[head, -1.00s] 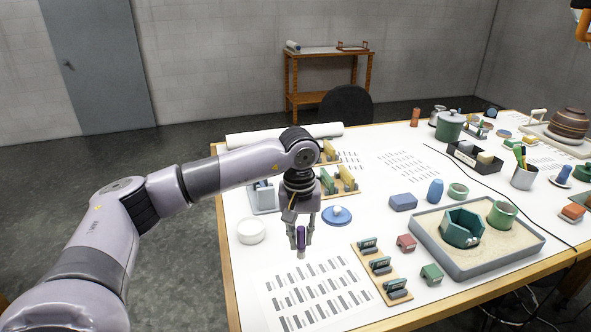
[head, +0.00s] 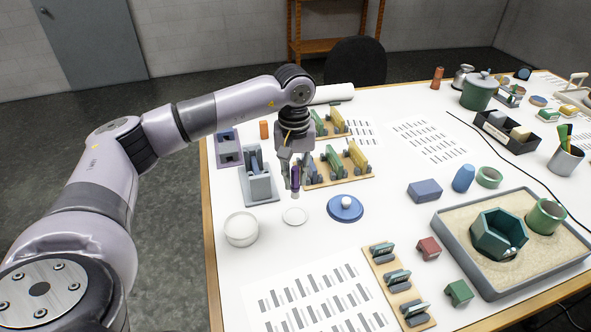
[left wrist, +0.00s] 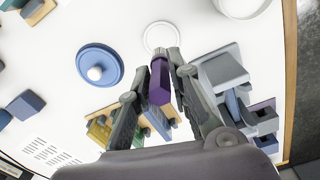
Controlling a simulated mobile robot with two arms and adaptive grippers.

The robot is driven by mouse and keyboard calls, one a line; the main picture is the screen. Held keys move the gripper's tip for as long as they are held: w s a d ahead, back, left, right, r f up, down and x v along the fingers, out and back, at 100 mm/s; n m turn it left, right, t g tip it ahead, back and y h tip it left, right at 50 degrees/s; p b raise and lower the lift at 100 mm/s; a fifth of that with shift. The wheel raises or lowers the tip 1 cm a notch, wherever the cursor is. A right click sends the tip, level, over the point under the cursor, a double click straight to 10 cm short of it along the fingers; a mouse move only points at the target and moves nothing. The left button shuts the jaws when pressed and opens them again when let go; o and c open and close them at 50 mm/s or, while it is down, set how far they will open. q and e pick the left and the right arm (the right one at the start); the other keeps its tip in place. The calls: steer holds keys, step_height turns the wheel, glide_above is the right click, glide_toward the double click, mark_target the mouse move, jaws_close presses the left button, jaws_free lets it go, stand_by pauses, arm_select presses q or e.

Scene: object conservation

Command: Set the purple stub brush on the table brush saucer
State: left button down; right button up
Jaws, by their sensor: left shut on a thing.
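My left gripper (head: 294,178) is shut on the purple stub brush (head: 296,182), which hangs roughly upright below the fingers. In the left wrist view the brush (left wrist: 159,82) sits between both fingertips. A small white saucer (head: 295,215) lies flat on the table just in front of and below the brush. In the left wrist view the saucer (left wrist: 160,36) shows as a pale ring beyond the brush tip and looks empty. The brush appears above the table, apart from the saucer. My right gripper is not in view.
A blue disc with a white knob (head: 345,209) lies right of the saucer, and a white bowl (head: 241,229) left of it. A grey slotted stand (head: 259,187) and a rack of green and yellow blocks (head: 338,166) stand close to the gripper. Printed sheets lie in front.

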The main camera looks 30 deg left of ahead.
mark_target(295, 197)
arm_select(q)
steer(key=f+b, duration=0.1)
steer(key=f, duration=0.1)
steer(key=f+b, duration=0.2)
steer(key=f, duration=0.1)
steer(key=shift+w+a+f, duration=0.15)
steer(key=shift+w, duration=0.05)
steer(key=shift+f+b, duration=0.3)
steer(key=shift+f, duration=0.05)
steer(key=shift+f+b, duration=0.75)
steer(key=shift+f, duration=0.2)
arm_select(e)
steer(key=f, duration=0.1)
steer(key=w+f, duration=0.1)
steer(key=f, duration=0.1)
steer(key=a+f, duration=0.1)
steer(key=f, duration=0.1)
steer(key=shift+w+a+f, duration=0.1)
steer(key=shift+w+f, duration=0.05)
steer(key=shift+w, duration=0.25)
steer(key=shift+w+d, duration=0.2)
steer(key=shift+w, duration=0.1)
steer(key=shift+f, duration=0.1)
arm_select(q)
steer(key=c, duration=1.4)
jaws_free()
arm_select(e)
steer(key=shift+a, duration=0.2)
